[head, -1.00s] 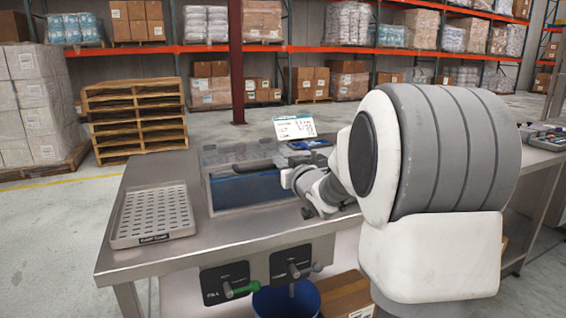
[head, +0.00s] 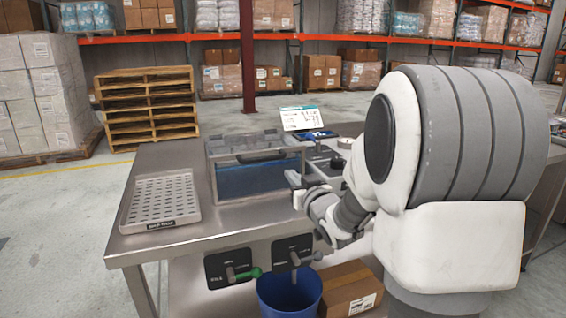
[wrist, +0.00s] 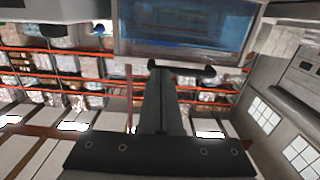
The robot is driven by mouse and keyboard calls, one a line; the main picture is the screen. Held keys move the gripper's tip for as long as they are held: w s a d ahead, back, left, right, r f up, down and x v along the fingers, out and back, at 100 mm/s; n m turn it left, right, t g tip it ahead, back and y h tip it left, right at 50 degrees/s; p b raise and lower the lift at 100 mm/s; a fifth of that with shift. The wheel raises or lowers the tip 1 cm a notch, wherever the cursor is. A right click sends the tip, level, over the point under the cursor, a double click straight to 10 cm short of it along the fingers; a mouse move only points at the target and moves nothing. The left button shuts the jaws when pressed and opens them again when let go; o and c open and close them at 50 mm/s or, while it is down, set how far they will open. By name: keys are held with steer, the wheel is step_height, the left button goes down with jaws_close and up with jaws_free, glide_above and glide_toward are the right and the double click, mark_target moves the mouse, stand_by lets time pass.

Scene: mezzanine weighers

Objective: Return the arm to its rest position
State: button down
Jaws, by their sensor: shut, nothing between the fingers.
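My arm is folded at the right of the head view, its large white and grey link close to the camera. My gripper (head: 293,180) is at its far end, low beside the front right corner of the blue-windowed tank (head: 258,181). The gripper also shows in the wrist view (wrist: 162,75), with its fingers together and nothing seen between them. The tank's blue window (wrist: 185,32) fills the top of that view, with a dark bar near the fingertips. I cannot tell whether the fingertips touch it.
A steel bench (head: 236,226) carries the tank, a perforated tray (head: 162,200) and a small display (head: 302,118). A blue bin (head: 289,293) and a carton (head: 350,290) stand below its front. Wooden pallets (head: 148,108) are behind at left, with open floor around them.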

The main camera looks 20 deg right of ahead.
steer(key=s+a+f+g, duration=0.1)
steer(key=s+a+g, duration=0.3)
steer(key=s, duration=0.6)
steer(key=s+a+f+g, duration=0.1)
steer(key=s+a+g, duration=0.3)
steer(key=s, duration=0.7)
steer(key=s+a+f+g, duration=0.1)
steer(key=s+a+g, duration=0.3)
steer(key=s, duration=0.6)
step_height(320, 180, up, 21)
steer(key=s+p, duration=0.1)
steer(key=p, duration=2)
steer(key=shift+s+a+r+p, duration=0.2)
steer(key=shift+s+a+p, duration=0.1)
steer(key=shift+p, duration=0.1)
